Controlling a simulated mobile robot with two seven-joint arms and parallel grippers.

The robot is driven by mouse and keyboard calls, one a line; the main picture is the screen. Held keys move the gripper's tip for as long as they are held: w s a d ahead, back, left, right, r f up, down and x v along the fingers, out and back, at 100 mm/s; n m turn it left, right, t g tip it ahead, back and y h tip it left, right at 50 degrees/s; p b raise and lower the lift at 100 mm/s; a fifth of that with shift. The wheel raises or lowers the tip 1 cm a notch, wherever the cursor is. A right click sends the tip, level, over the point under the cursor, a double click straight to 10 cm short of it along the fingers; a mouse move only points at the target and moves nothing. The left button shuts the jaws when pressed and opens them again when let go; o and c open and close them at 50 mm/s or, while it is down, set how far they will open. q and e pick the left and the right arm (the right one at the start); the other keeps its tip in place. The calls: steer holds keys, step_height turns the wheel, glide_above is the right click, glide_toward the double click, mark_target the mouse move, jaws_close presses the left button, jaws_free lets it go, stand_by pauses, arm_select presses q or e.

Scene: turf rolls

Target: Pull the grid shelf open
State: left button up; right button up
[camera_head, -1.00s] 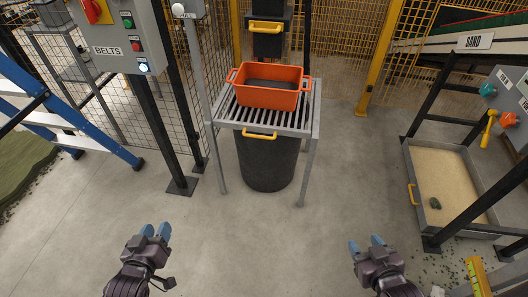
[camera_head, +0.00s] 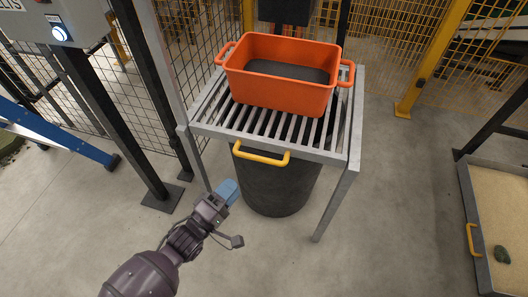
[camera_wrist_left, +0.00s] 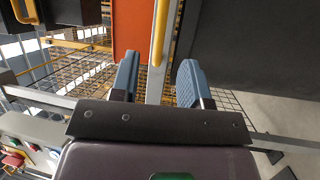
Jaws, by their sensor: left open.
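The grid shelf (camera_head: 205,118) is a grey slatted metal frame on legs, in the middle of the head view. Its yellow handle (camera_head: 262,158) is on the front edge. An orange tub (camera_head: 285,90) sits on the slats. My left gripper (camera_head: 229,191) is below and left of the handle, apart from it, with blue fingertips. In the left wrist view the left gripper (camera_wrist_left: 157,80) is open and empty. There the yellow handle (camera_wrist_left: 160,30) lines up with the gap between the fingers, ahead of them. My right gripper is out of view.
A black bin (camera_head: 275,190) stands under the shelf. A dark post (camera_head: 130,120) and mesh fence are to the left, and a blue ladder leg (camera_head: 60,135) beyond. A sand tray (camera_head: 505,220) lies at the right. The floor in front is clear.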

mark_target(259, 157)
arm_select(q)
steer(key=shift+b+x, duration=1.2)
steer(key=shift+x, duration=4.6)
steer(key=shift+d+f, duration=0.1)
steer(key=shift+s, duration=0.1)
jaws_close()
